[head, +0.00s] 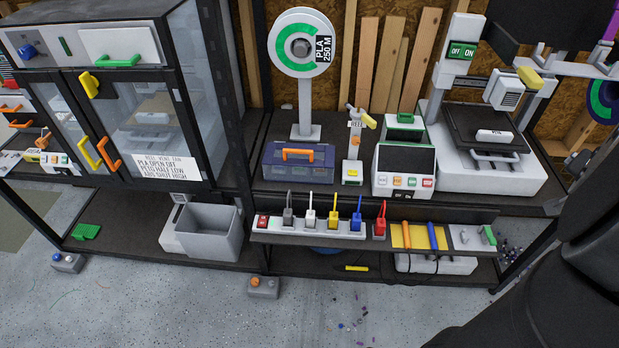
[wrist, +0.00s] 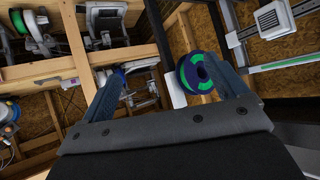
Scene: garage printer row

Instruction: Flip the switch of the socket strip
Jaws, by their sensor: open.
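The socket strip (head: 330,231) runs along the front of the shelf in the head view. Its red switch (head: 262,222) sits at the strip's left end; I cannot tell which way it is set. Grey, white, yellow and blue plugs stand upright in the strip, with a red plug (head: 380,220) near its right end. My gripper (wrist: 163,68) shows in the wrist view, with its two fingers spread and nothing between them. It points at wooden framing and a spool, away from the strip.
A grey bin (head: 208,232) stands left of the strip. A blue toolbox (head: 298,165) sits behind it. A yellow panel with orange and blue tools (head: 419,236) is to its right. The printer (head: 490,150) stands at right. The floor in front is mostly open.

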